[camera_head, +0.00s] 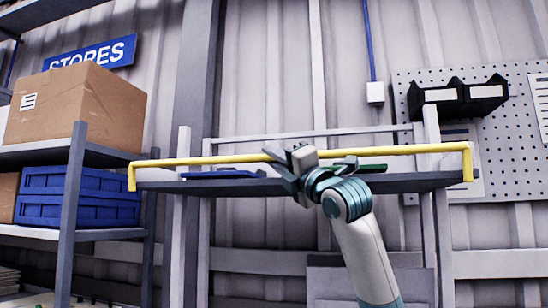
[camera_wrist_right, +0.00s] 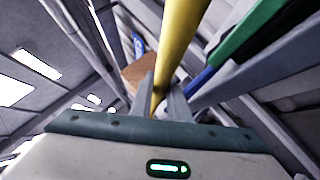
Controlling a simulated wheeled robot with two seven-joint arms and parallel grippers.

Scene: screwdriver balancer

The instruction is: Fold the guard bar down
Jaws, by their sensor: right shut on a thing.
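The yellow guard bar (camera_head: 395,150) runs across the front of a grey shelf in the head view, with its ends bent down at both sides. It stands a little above the shelf's front edge. My right gripper (camera_head: 285,162) is at the middle of the bar, shut on it. In the right wrist view the bar (camera_wrist_right: 182,40) passes between the two fingers of the right gripper (camera_wrist_right: 160,97). The fingers hide a short stretch of the bar. My left gripper is not in view.
Blue (camera_head: 222,173) and green (camera_head: 372,168) items lie on the grey shelf (camera_head: 410,183) behind the bar. A side rack at left holds a cardboard box (camera_head: 75,112) and blue crates (camera_head: 83,197). Black bins (camera_head: 458,97) hang on a pegboard at right.

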